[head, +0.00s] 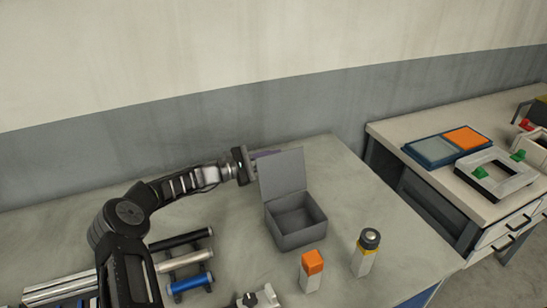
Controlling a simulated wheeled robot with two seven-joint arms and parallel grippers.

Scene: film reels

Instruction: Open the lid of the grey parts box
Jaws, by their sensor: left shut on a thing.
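The grey parts box (298,238) stands on the near table, and its inside looks empty. Its lid (283,172) stands up from the back edge, roughly upright. My left gripper (252,166) is at the left edge of the raised lid, shut on it. The fingertips are small and partly hidden by the lid. My right gripper is not in view.
An orange-topped block (312,265) and a dark-capped cylinder (369,242) stand in front and to the right of the box. Rods on a rack (185,262) lie at the left, below my arm. A second table (400,133) holds a blue tray (432,154) and a white frame (490,184).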

